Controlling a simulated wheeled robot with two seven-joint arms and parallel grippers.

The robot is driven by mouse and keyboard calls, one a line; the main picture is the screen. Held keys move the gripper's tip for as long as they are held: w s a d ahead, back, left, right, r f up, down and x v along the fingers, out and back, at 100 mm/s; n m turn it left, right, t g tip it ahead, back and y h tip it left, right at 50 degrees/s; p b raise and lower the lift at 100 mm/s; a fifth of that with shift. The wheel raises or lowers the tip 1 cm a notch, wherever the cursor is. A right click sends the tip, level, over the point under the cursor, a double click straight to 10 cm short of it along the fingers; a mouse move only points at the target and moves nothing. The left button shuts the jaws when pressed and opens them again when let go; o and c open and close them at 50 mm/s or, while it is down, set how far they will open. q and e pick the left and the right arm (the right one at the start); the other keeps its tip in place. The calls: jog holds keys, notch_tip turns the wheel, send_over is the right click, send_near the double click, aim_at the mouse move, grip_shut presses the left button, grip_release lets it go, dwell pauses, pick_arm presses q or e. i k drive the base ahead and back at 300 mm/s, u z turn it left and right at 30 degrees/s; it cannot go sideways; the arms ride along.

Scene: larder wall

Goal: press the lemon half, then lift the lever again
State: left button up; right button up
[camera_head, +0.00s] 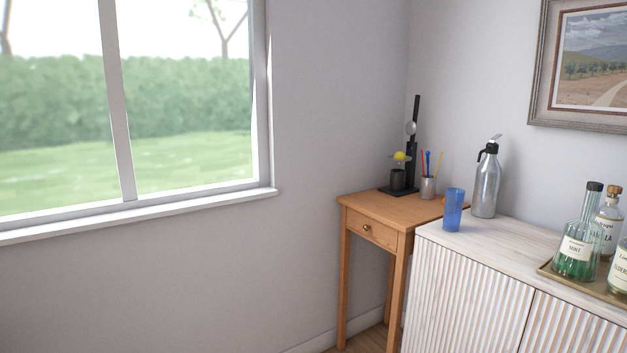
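A black citrus press (411,155) stands at the back of the small wooden table in the corner. Its dark lever (417,110) points straight up. A yellow lemon half (400,156) sits in the press at mid height, below a round grey pressing part (410,128). A dark cup (397,180) stands under the lemon half on the press's base. Neither of my grippers is in the head view.
The wooden table (380,204) also bears a grey holder (428,188) with coloured sticks. A white ribbed cabinet (470,290) adjoins it, with a blue glass (453,210), a metal siphon bottle (486,182) and a tray (590,284) of bottles. The table's front is clear.

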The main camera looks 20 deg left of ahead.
aim_at(410, 127)
jog(key=z, duration=0.25)
jog(key=i, duration=1.1)
jog(key=u, duration=0.25)
